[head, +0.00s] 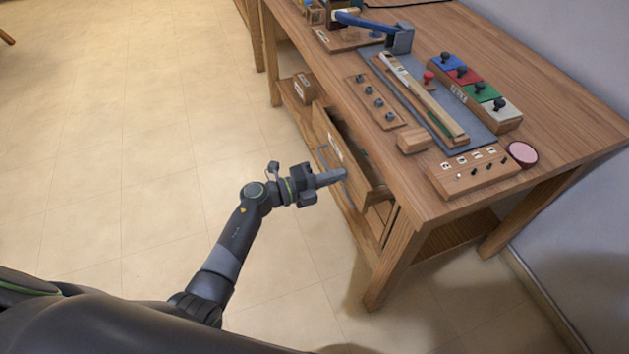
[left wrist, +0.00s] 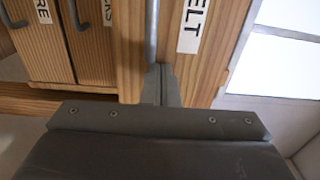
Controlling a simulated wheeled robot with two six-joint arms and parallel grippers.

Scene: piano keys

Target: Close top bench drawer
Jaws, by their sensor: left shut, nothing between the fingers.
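The top bench drawer (head: 326,124) stands pulled out from the bench's front side, and part of its inside shows behind its wooden front. Its front has a white label and a grey bar handle (head: 321,156). In the left wrist view the drawer front (left wrist: 213,62) carries a label ending in "ELT", with the grey handle (left wrist: 151,30) beside it. My left gripper (head: 344,173) is shut and empty, its fingertips at the drawer front by the handle. In the wrist view its fingers (left wrist: 158,84) appear close to the handle's end; contact cannot be told. My right gripper is not in view.
The wooden bench (head: 420,205) holds a peg board (head: 470,177), a wooden block (head: 413,140), a coloured switch box (head: 481,91) and a pink round piece (head: 522,153). Labelled fronts with grey handles (left wrist: 82,14) show at left in the wrist view. Open floor lies left of the bench.

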